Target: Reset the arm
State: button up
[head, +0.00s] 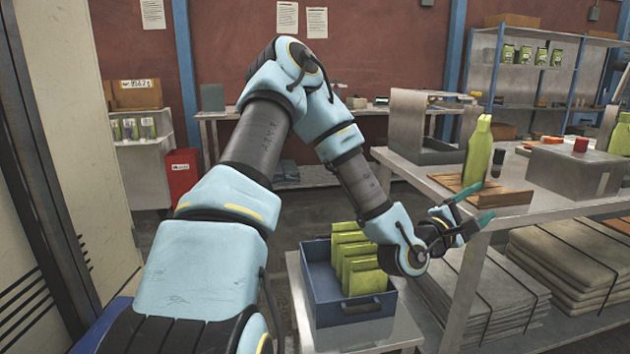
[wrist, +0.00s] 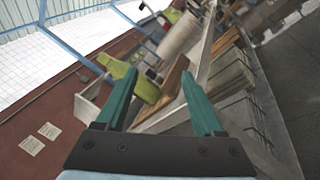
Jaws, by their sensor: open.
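My arm reaches forward and to the right across the head view. In the wrist view the fingers of my gripper (wrist: 163,101) are spread and hold nothing.
A blue bin (head: 322,290) with several green pouches stands on a low stand below my forearm. A shelf (head: 520,75) stands behind.

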jog(key=w+a+f+m+g+y+p, duration=0.1)
jog(key=a+f+m+y, duration=0.25)
jog(key=a, duration=0.25)
jog(key=w+a+f+m+g+y+p, duration=0.1)
jog(key=w+a+f+m+y, duration=0.1)
jog(key=a+m+y, duration=0.3)
jog(key=w+a+f+m+g+y, duration=0.1)
jog(key=a+f+m+g+y, duration=0.15)
jog(key=a, duration=0.45)
jog(key=s+a+r+m+g+y, duration=0.1)
jog(key=s+a+y, duration=0.1)
jog(key=s+a, duration=0.2)
jog(key=s+a+r+m+g+y+p, duration=0.1)
jog(key=s+a, duration=0.3)
jog(key=a, duration=0.7)
jog(key=s+a+r+g+y+p, duration=0.1)
jog(key=s+a+r+g+y, duration=0.1)
jog(key=a, duration=0.5)
jog(key=shift+s+a+r+m+y, duration=0.4)
jog(key=shift+s+r+y, duration=0.25)
jog(key=shift+s, duration=0.25)
